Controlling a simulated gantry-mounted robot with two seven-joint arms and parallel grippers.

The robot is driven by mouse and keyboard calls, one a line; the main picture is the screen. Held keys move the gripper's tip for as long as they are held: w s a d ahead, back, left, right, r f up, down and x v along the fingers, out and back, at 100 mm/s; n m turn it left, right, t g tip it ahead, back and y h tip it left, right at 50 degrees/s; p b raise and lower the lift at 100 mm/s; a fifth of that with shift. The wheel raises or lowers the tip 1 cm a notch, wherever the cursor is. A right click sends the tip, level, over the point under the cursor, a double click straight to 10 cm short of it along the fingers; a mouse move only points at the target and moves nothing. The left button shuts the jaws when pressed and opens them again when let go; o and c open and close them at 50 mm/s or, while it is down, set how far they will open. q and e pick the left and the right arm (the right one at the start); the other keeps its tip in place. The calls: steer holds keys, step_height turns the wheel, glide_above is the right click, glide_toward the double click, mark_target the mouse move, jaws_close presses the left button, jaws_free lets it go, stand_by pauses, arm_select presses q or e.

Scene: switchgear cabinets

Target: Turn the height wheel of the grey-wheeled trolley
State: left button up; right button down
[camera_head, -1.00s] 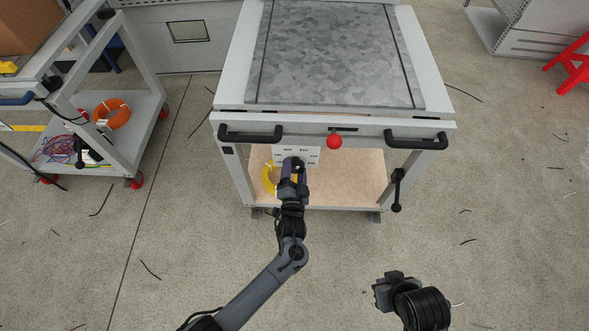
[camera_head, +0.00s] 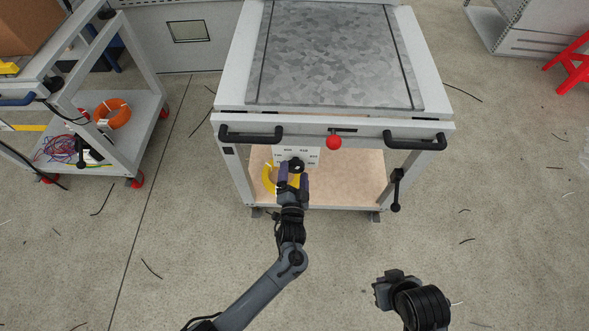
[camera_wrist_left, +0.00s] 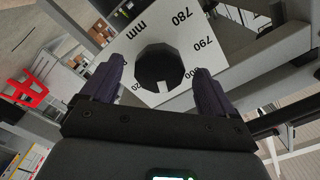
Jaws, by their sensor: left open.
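The trolley (camera_head: 230,180) with small grey wheels stands in the middle of the head view. Its height wheel, a dark many-sided knob (camera_head: 297,163), sits on a white scale plate (camera_head: 311,155) under the front edge. In the left wrist view the knob (camera_wrist_left: 160,68) has a white mark at its lower edge, and the plate (camera_wrist_left: 185,45) carries "mm", 780 and 790. My left gripper (camera_head: 294,178) is open in front of the knob. In the wrist view its fingers appear on either side of the knob, not visibly touching it. My right gripper (camera_head: 388,290) is low right, away from the trolley.
A red ball knob (camera_head: 334,142) and two black handles (camera_head: 250,135) jut from the trolley front. A black crank (camera_head: 397,190) hangs at its right. Yellow coil (camera_head: 269,177) lies behind my left gripper. A red-wheeled trolley (camera_head: 150,75) stands left. Floor at right is mostly clear.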

arm_select(q)
steer(key=s+p, duration=0.3)
steer(key=s, duration=0.6)
steer(key=shift+s+a, duration=0.15)
steer(key=shift+s, duration=0.05)
